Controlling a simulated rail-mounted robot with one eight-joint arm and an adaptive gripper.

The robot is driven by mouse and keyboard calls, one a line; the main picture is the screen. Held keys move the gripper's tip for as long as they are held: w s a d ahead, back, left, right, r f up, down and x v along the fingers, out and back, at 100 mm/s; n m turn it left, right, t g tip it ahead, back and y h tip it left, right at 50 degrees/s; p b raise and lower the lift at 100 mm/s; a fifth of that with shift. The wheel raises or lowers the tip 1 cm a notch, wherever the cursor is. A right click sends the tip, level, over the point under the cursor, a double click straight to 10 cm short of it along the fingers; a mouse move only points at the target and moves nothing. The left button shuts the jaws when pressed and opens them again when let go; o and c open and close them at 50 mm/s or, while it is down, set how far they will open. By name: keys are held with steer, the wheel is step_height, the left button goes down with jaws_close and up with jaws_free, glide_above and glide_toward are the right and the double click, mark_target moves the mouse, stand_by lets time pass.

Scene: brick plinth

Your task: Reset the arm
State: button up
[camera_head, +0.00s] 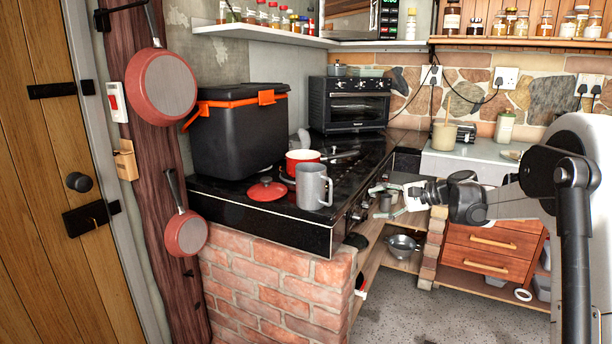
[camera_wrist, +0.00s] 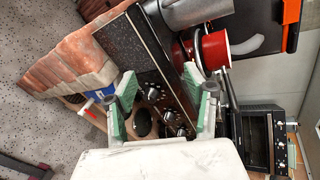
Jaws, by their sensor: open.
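My gripper (camera_head: 384,201) is at the end of my arm, which reaches in from the right in the head view. It is beside the right front edge of the black cooktop (camera_head: 262,226), near the knobs. In the wrist view my gripper (camera_wrist: 163,94) has its two green-padded fingers spread wide apart. Nothing is between the fingers; the cooktop's knobs (camera_wrist: 153,95) show beyond them.
On the cooktop are a grey mug (camera_head: 312,187), a red lid (camera_head: 266,190), a red pot (camera_head: 302,160), a black cooler box (camera_head: 237,132) and a toaster oven (camera_head: 350,104). A metal colander (camera_head: 401,246) sits on a shelf below. The floor (camera_head: 420,315) in front is clear.

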steer(key=s+a+r+n+h+p, duration=0.1)
steer(key=s+a+r+h, duration=0.15)
steer(key=s, duration=0.55)
steer(key=s+a+r+n+g+h+p, duration=0.1)
steer(key=s+r+n+p, duration=0.15)
steer(key=s, duration=0.55)
steer(key=s+a+r+n+h+p, duration=0.15)
steer(key=s+r, duration=0.25)
steer(key=s, duration=0.4)
steer(key=s+d+f+n+h+p, duration=0.1)
steer(key=s+f+n+h, duration=0.1)
steer(key=s, duration=0.9)
steer(key=s+d+f+n+t+h+p, duration=0.1)
steer(key=s+h, duration=0.3)
steer(key=s, duration=0.8)
steer(key=shift+d+f+n+p, duration=0.55)
steer(key=shift+d+n+p, duration=0.05)
steer(key=shift+d+n, duration=0.1)
